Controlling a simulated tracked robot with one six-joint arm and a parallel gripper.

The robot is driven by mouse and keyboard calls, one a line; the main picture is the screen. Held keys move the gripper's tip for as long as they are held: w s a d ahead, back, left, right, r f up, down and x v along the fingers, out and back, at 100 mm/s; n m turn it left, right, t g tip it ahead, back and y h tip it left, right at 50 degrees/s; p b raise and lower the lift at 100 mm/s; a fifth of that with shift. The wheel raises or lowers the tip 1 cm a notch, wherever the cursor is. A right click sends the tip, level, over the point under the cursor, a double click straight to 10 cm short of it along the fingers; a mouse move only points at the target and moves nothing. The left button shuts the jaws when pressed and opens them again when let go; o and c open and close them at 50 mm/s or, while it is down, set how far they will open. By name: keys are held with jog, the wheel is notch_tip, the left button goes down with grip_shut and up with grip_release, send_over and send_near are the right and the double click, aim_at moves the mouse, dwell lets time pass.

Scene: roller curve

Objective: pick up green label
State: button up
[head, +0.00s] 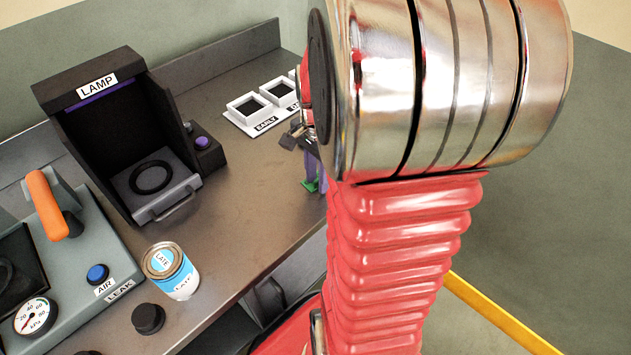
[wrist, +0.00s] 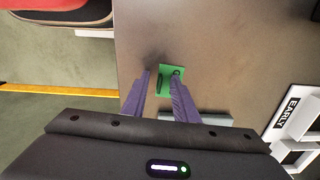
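The green label (wrist: 164,73) is a small flat green piece near the edge of the metal bench in the wrist view. A small dark spot or hole shows near its right end. My gripper (wrist: 161,72) has two purple fingers, spread apart, with their tips at either side of the label. Whether the fingers touch it cannot be told. In the head view my arm hides most of the gripper, and only a bit of green (head: 310,186) shows below the purple finger.
White square frames (head: 262,100), one marked EARLY, stand at the back of the bench (head: 240,190). The bench between booth and gripper is clear.

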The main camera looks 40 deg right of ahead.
dwell(0.4)
grip_shut()
